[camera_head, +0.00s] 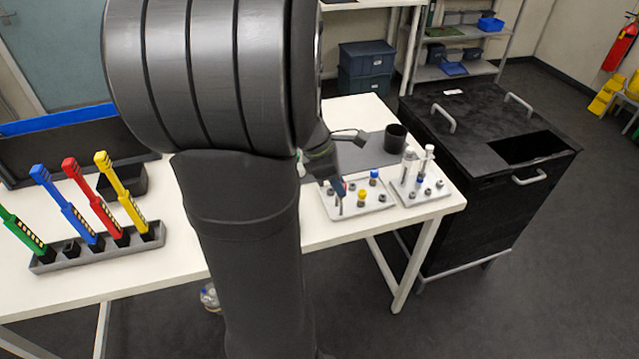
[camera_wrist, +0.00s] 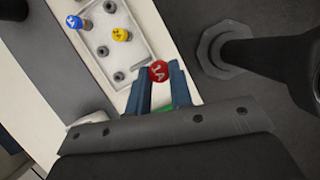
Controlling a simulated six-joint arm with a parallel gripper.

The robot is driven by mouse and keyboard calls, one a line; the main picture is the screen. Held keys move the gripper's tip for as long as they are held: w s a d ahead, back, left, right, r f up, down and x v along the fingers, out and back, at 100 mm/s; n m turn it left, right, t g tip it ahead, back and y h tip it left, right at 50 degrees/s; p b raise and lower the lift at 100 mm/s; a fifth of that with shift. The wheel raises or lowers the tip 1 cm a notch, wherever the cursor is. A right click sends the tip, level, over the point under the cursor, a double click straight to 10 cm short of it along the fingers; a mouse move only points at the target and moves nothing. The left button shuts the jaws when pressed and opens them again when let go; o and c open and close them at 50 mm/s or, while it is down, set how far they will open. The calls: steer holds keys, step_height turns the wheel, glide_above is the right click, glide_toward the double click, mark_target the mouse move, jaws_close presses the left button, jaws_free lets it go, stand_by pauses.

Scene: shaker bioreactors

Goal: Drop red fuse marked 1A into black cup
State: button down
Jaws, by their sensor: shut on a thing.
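The red fuse (camera_wrist: 159,71) shows its round top marked 1A in the wrist view. It sits between the blue fingertips of my gripper (camera_wrist: 161,88), which is shut on it. In the head view my gripper (camera_head: 338,186) is over the left part of a white fuse tray, and my arm hides part of it. The black cup (camera_head: 395,138) stands upright on a grey mat at the back right of the table, behind the tray. The gripper is apart from the cup.
The white tray (camera_head: 376,209) holds a yellow fuse (camera_head: 362,197) and a blue fuse (camera_head: 374,177) among grey sockets. A second tray (camera_head: 440,193) with vials stands to its right. A rack (camera_head: 52,264) of coloured tools stands at left. The grey mat (camera_head: 360,153) has clear room.

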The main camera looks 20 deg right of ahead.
steer(key=shift+s+d+r, duration=0.4)
steer(key=shift+s+d, duration=0.05)
steer(key=shift+s, duration=0.1)
steer(key=w+d+r+n+t, duration=0.1)
steer(key=w+d+r+n, duration=0.1)
steer(key=w+d, duration=0.5)
steer(key=w+d+r+n+t, duration=0.1)
steer(key=w+d+r+n, duration=0.1)
steer(key=w+d, duration=0.55)
steer(key=r+n+t, duration=0.1)
steer(key=r+n, duration=0.1)
steer(key=n, duration=0.3)
glide_above(395, 140)
steer(key=w, duration=0.2)
step_height(395, 140, down, 11)
steer(key=d, duration=0.1)
steer(key=shift+w+t, duration=0.2)
steer(key=shift+t, duration=0.1)
steer(key=shift+f, duration=0.1)
steer(key=c, duration=1.2)
jaws_free()
